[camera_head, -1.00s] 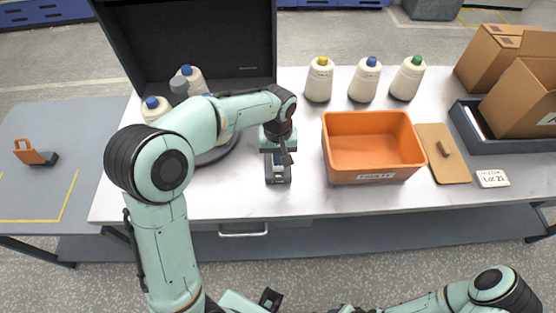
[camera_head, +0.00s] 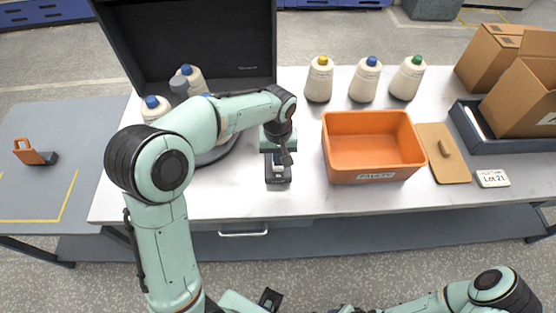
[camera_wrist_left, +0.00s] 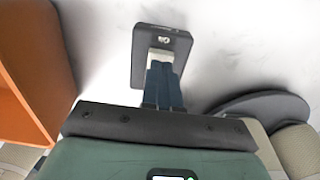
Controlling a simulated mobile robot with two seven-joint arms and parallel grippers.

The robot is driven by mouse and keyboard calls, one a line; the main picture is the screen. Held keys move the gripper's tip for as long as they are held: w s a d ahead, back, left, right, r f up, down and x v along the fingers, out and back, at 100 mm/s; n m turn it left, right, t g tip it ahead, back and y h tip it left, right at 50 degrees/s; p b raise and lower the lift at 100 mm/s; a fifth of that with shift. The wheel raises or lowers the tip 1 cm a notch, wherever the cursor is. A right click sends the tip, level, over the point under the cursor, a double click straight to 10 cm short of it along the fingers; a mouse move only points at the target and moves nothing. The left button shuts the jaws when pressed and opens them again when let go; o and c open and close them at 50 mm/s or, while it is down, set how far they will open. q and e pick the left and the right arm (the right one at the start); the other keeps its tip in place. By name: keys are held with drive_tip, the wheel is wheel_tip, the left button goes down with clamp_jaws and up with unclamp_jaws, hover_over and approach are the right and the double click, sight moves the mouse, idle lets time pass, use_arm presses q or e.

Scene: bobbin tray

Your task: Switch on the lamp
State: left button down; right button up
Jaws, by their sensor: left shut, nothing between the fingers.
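A small dark switch box (camera_head: 278,180) lies on the white worktop in the head view. In the left wrist view the box (camera_wrist_left: 145,68) is a dark plate with a pale rocker part (camera_wrist_left: 160,57) and a small light marking above it. My left gripper (camera_head: 279,158) is directly over the box, pointing down. Its fingers (camera_wrist_left: 162,70) are shut and empty, with the tips at or just over the pale part; I cannot tell whether they touch. The tips partly hide that part. I cannot make out a lamp for certain. Only parts of my right arm show, at the bottom edge.
An orange bin (camera_head: 375,178) stands just right of the box. The front worktop is clear.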

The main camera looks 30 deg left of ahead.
use_arm(q)
drive_tip(key=shift+f+b, duration=0.45)
drive_tip(key=shift+f, duration=0.4)
use_arm(e)
drive_tip(key=shift+s+f, duration=0.3)
drive_tip(key=shift+f, duration=0.25)
use_arm(q)
drive_tip(key=shift+r, duration=0.2)
use_arm(e)
drive_tip(key=shift+r, duration=0.1)
use_arm(q)
drive_tip(key=shift+r+p, duration=1.05)
drive_tip(key=shift+r, duration=0.55)
drive_tip(key=shift+r+p, duration=0.95)
drive_tip(key=shift+r, duration=0.85)
use_arm(e)
drive_tip(key=w+r, duration=0.1)
drive_tip(key=r, duration=0.1)
drive_tip(key=w+r, duration=0.2)
drive_tip(key=shift+w+r, duration=0.2)
drive_tip(key=shift+r, duration=0.2)
use_arm(q)
drive_tip(key=shift+f, duration=0.1)
